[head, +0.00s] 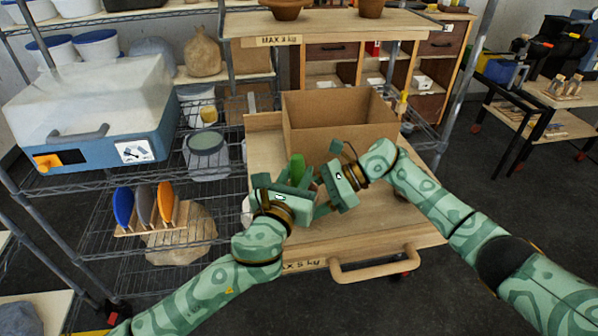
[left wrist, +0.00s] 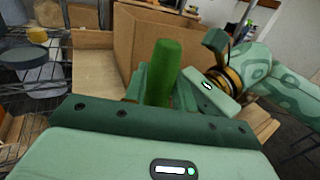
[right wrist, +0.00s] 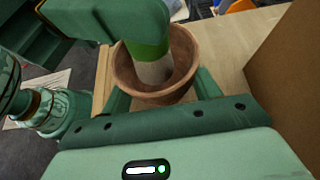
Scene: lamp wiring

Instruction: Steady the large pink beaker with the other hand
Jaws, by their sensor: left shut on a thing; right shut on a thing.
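No pink beaker shows in these views. My left gripper (head: 300,190) is shut on a green cylinder (head: 297,168), whose pale lower part shows in the right wrist view (right wrist: 154,70). The cylinder's green top stands up in the left wrist view (left wrist: 163,68). My right gripper (right wrist: 160,95) is shut on a reddish-brown, pot-like vessel (right wrist: 126,72), with a finger on each side of it. The cylinder's lower end is inside the vessel's mouth; whether it touches the bottom is unclear. The two grippers are close together above the wooden cart top (head: 390,225).
An open cardboard box (head: 335,135) stands just behind the grippers on the cart. A wire rack at left holds a blue machine (head: 95,125) and a grey-green tub (head: 206,150). Colored paddles (head: 145,207) stand lower on it. The cart's front right is clear.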

